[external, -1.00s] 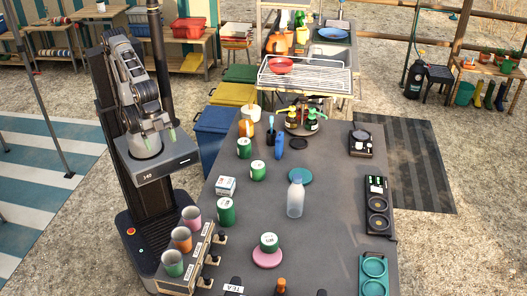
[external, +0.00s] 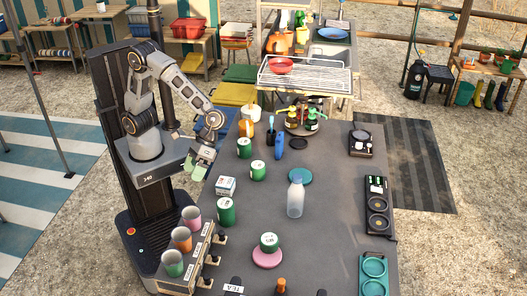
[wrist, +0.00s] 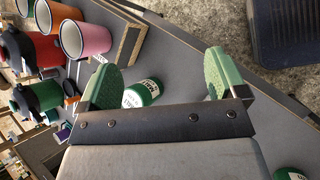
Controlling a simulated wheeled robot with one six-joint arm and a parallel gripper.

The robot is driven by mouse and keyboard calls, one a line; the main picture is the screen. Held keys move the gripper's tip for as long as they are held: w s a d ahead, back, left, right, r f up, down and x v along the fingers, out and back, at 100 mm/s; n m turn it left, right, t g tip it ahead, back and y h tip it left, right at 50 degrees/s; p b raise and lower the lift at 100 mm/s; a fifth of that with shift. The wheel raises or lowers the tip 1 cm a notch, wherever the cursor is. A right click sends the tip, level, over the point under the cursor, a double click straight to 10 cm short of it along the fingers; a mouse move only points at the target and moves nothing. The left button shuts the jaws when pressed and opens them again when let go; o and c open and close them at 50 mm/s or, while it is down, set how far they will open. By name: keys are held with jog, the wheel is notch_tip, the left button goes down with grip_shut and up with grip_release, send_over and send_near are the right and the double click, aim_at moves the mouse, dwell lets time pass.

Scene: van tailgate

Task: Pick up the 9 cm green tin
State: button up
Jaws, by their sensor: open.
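Several green tins with white labels stand on the grey table: one at the back left (external: 244,148), one a little nearer (external: 258,171), a larger-looking one by the white box (external: 226,211), and one on a pink disc (external: 268,242). I cannot tell which is 9 cm. My gripper (external: 199,172) is open and empty, with green finger pads, at the table's left edge. In the wrist view, a green tin (wrist: 141,93) shows between and beyond the fingers of my gripper (wrist: 163,78), apart from them. Another green tin (wrist: 289,174) is cut off at the bottom right.
A white box (external: 225,187) stands beside the largest-looking tin. A translucent bottle (external: 295,198) and a teal disc (external: 300,176) are mid-table. Pink, orange and green cups (external: 181,239) stand at the front left. A blue bottle (external: 279,147) is near the back tins.

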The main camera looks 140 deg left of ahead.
aim_at(228, 199)
jog(key=w+a+f+n+t+h, duration=0.1)
jog(key=w+a+f+n, duration=0.1)
jog(key=a+n, duration=0.1)
jog(key=w+a+f+n+t+h, duration=0.1)
jog(key=w+a+n+t, duration=0.1)
jog(key=w+a+n, duration=0.1)
jog(key=w+a+f+n+t+h, duration=0.1)
jog(key=w+a+f+n, duration=0.1)
jog(key=w+a, duration=0.1)
jog(key=shift+w+a+f+n+t+h, duration=0.2)
jog(key=shift+a+f+n+t+h, duration=0.15)
jog(key=shift+a, duration=0.2)
jog(key=shift+w+d+f, duration=0.15)
jog(key=shift+w, duration=0.05)
jog(key=shift+p+x, duration=0.35)
jog(key=shift+x, duration=3.05)
jog(key=shift+s, duration=0.1)
jog(key=shift+c, duration=0.3)
jog(key=c, duration=1)
